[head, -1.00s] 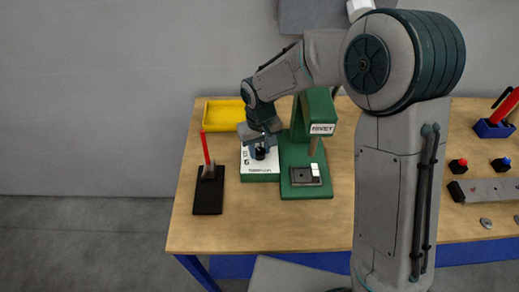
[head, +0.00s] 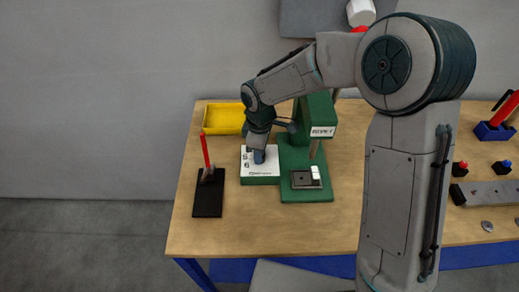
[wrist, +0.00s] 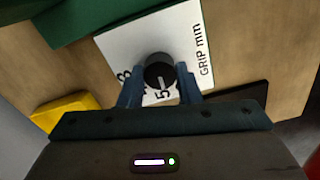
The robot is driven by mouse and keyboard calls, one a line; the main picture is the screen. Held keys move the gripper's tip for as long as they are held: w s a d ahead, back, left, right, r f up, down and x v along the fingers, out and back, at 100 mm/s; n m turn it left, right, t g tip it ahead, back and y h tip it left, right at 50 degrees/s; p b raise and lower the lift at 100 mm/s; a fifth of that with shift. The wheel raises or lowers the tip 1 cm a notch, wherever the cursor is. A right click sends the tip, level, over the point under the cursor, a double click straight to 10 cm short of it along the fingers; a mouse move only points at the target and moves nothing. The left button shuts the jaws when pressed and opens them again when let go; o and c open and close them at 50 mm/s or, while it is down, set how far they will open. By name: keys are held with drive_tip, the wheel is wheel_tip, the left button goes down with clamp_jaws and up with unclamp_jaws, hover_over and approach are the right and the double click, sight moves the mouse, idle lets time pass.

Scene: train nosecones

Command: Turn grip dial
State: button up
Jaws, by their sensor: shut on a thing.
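The grip dial (wrist: 158,70) is a black round knob on a white plate (wrist: 185,35) printed "GRIP mm" and numbers. Its pale pointer line faces the "5" in the wrist view. My gripper (wrist: 159,84) has one blue finger on each side of the knob and is shut on it. In the head view my gripper (head: 259,156) comes down onto the white-topped green block (head: 260,181) and hides the dial.
A green press (head: 318,112) labelled "RIVET" stands right beside the block. A black stand (head: 208,200) with a red lever is at left. A yellow tray (head: 222,118) lies behind. Bare table (head: 255,230) is in front.

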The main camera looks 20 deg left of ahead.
drive_tip(key=n+p, duration=0.1)
drive_tip(key=n, duration=0.2)
drive_tip(key=shift+r+n, duration=0.1)
drive_tip(key=shift+n, duration=0.2)
drive_tip(key=shift+n+p, duration=0.45)
drive_tip(key=shift+n, duration=1.25)
drive_tip(key=o, duration=1)
drive_tip(key=shift+c, duration=0.2)
wheel_tip(320, 180, up, 14)
drive_tip(key=b, duration=0.1)
